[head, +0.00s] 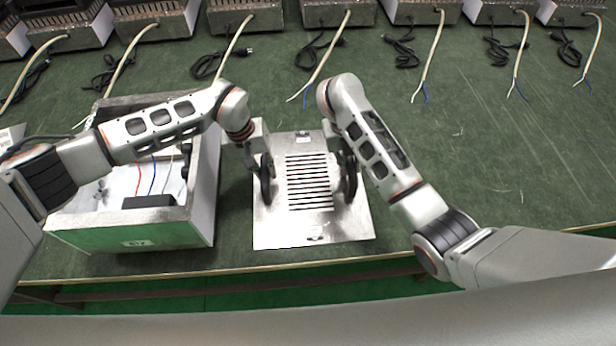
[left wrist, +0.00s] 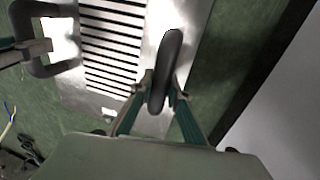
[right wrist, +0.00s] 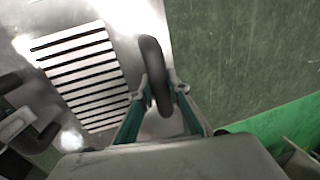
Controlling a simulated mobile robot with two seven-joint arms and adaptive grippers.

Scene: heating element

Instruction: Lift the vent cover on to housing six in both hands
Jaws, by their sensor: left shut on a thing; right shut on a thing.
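The vent cover (head: 275,226) is a bright metal plate with a slotted grille in its middle and a black handle on each side. It lies at or just above the green table; I cannot tell which. My left gripper (head: 265,172) is shut on the left handle, which shows in the left wrist view (left wrist: 168,62). My right gripper (head: 348,170) is shut on the right handle, which shows in the right wrist view (right wrist: 154,72). The open housing (head: 130,236) stands left of the cover, with red and blue wires and a black block inside. Its label is hard to read.
Several metal housings (head: 245,18) with cables and black plugs stand in a row along the back of the table (head: 490,160). My left arm passes over the open housing. The table to the right of the cover is clear. The table's front edge is close to the cover.

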